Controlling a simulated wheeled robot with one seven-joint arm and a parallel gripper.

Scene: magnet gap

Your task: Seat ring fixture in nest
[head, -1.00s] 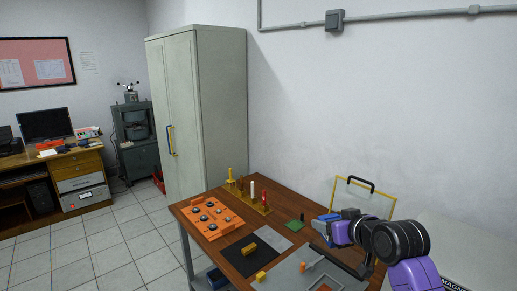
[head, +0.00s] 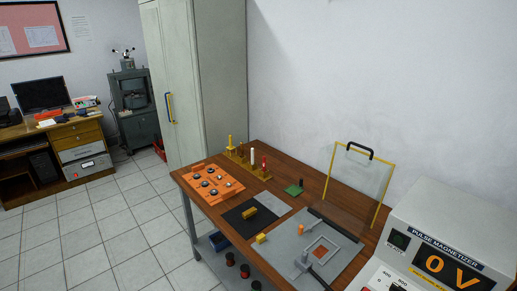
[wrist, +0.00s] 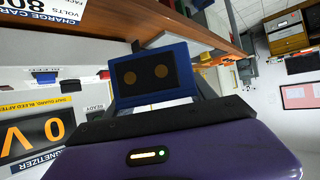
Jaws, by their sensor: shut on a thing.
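My gripper (wrist: 155,88) is seen only in the wrist view, with its purple body below. It is shut on a blue block with a dark face and two brown discs, which I take as the ring fixture (wrist: 183,61). The fingers are largely hidden around it. The block is held clear of the table, beside or below its wooden edge. My gripper and the block are out of the head view.
The wooden table (head: 300,207) holds an orange tray (head: 208,184), a post rack (head: 247,164) and a black mat (head: 243,222). A clear yellow-framed guard (head: 358,180) stands behind the plate. The pulse magnetizer (head: 445,255) is at the right, its display reading 0 V.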

